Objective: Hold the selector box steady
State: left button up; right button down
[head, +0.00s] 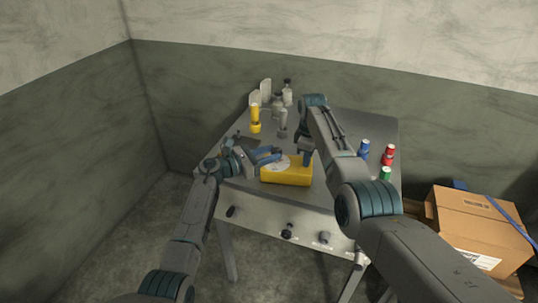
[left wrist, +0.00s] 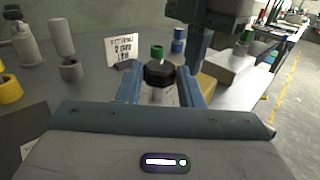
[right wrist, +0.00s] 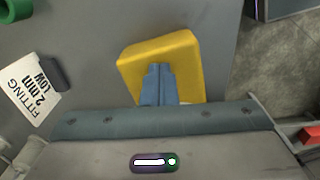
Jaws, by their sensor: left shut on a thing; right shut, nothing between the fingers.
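The yellow selector box (head: 287,175) lies near the front edge of the grey table, with a white face on its left part. It shows from above in the right wrist view (right wrist: 175,52) and partly behind a finger in the left wrist view (left wrist: 207,85). My left gripper (head: 279,155) is shut on a black knob (left wrist: 160,73), with one blue finger on each side. My right gripper (head: 307,161) is shut and empty, its fingertips (right wrist: 158,68) over the box's right part. I cannot tell whether they touch it.
A white card marked "FITTING 2 mm LOW" (right wrist: 29,88) stands on the table. Blue (head: 364,147), red (head: 388,154) and green (head: 385,174) containers stand at the right. A yellow bottle (head: 255,119) and clear bottles are at the back left. A cardboard box (head: 480,225) is right of the table.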

pick_arm(q)
jog(key=shift+w+f+m+g+h, duration=0.15)
jog(key=shift+m+g+h, duration=0.45)
jog(key=shift+m+g, duration=0.6)
jog(key=shift+w+m+g+h, duration=0.25)
jog(key=shift+m+g+h, duration=0.4)
jog(key=shift+g, duration=0.95)
pick_arm(e)
jog(key=shift+s+a+f, duration=0.2)
jog(key=shift+f, duration=0.15)
pick_arm(q)
jog(key=shift+s+d+m+g, duration=0.1)
jog(key=shift+m+g, duration=0.45)
jog(key=shift+g, duration=0.15)
jog(key=o, duration=1)
jog(key=shift+c, duration=0.2)
pick_arm(e)
jog(key=shift+d, duration=0.15)
